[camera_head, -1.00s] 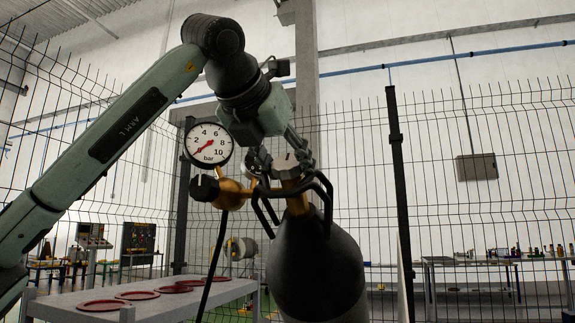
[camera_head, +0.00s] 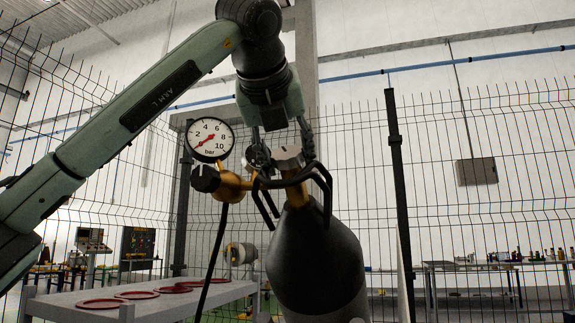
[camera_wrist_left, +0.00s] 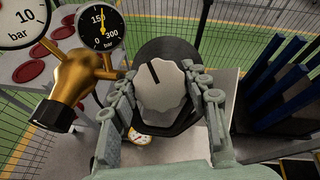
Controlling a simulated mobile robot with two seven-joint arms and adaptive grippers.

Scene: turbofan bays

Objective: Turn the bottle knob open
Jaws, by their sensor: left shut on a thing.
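A brass regulator (camera_head: 232,186) with a bar gauge (camera_head: 210,140) is beside the neck. My right gripper is not in view.
A second gauge (camera_wrist_left: 101,27) is close to the knob. A hose (camera_head: 214,255) hangs from the regulator. A grey table (camera_head: 150,308) with red rings is at the lower left. A wire fence (camera_head: 470,210) stands behind. Blue bars (camera_wrist_left: 283,88) stand right in the wrist view.

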